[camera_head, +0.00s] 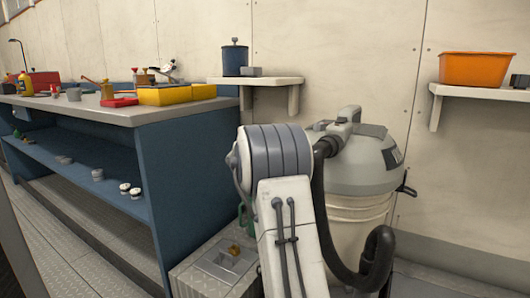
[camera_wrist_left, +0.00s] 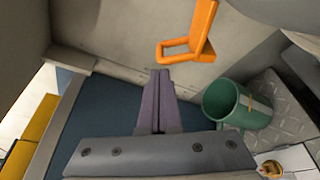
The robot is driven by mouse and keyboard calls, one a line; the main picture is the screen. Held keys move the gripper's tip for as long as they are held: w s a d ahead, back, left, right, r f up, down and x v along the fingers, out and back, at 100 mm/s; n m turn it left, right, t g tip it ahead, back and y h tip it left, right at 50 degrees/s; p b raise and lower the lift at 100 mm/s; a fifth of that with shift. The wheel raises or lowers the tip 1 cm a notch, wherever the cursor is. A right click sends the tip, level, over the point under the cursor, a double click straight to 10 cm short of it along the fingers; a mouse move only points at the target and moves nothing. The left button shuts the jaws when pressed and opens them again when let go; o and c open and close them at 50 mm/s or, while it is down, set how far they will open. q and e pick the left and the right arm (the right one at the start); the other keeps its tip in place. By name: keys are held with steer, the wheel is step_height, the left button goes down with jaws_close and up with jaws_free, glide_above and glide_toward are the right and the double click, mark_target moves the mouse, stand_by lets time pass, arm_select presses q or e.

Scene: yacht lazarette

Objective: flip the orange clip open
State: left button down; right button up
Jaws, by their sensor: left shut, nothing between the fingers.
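The orange clip (camera_wrist_left: 203,28) shows at the top of the left wrist view, in front of the pale wall. It has a flat upright arm and a rectangular loop that reaches left. My left gripper (camera_wrist_left: 160,75) is shut and empty, with its tips just below the loop in the picture. I cannot tell whether they touch it. In the head view my arm hides the left gripper, and the clip cannot be made out. My right gripper is in neither view.
In the head view a blue workbench (camera_head: 180,150) is on the left, a grey-lidded vacuum (camera_head: 365,165) with a black hose stands beside my arm, and wall shelves hold a blue canister (camera_head: 235,60) and an orange bin (camera_head: 475,70).

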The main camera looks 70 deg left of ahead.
arm_select(q)
steer(key=s+d, duration=0.6)
steer(key=s, duration=0.1)
steer(key=shift+d+r+p, duration=0.15)
steer(key=shift+d+p, duration=0.15)
steer(key=shift+p, duration=0.1)
